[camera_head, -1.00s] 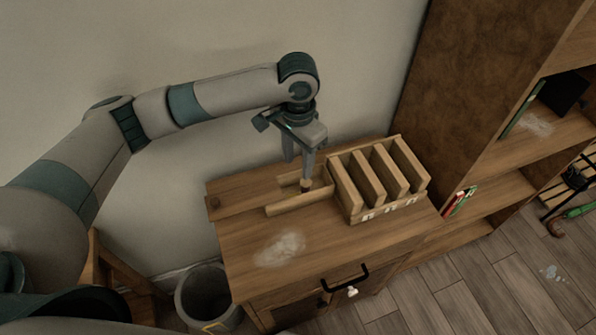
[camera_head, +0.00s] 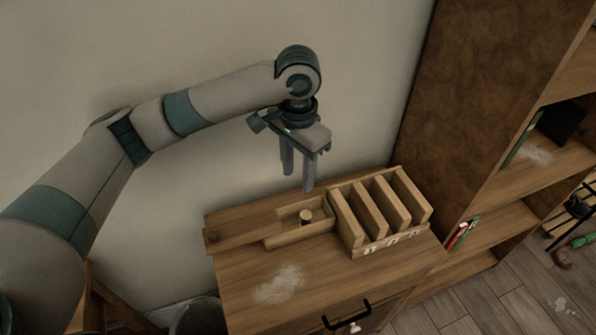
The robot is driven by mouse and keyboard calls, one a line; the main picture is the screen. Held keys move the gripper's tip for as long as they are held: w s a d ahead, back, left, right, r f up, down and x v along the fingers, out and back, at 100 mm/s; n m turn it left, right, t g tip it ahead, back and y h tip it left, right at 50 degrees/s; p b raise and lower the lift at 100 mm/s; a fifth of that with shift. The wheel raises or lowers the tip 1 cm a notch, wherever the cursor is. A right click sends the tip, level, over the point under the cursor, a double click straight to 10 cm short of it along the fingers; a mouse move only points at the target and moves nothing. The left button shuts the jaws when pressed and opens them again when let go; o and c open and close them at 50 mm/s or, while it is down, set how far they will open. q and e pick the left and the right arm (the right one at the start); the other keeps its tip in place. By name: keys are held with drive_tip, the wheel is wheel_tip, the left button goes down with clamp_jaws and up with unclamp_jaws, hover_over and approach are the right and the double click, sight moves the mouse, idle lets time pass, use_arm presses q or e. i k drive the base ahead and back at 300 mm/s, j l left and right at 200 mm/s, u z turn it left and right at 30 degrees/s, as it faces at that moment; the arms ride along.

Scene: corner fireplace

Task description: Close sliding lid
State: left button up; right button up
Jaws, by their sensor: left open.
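A small open wooden box (camera_head: 300,236) stands on the cabinet top, left of a slotted wooden rack. A flat wooden lid (camera_head: 238,233) extends from the box to the left, leaving the box's right part uncovered. A small round wooden piece (camera_head: 306,217) stands upright in the uncovered part. My left gripper (camera_head: 298,178) is above the box, pointing down, with its two fingers apart and nothing between them. Its fingertips are clear of the round piece. My right gripper is not in view.
The slotted rack (camera_head: 352,238) stands close to the box's right end. The cabinet top (camera_head: 325,280) is clear in front, with a pale smudge. A tall bookshelf (camera_head: 480,110) rises at the right, and the wall is behind. A bin (camera_head: 190,318) stands at the lower left.

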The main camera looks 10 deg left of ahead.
sight(227, 236)
drive_tip(key=u, duration=0.9)
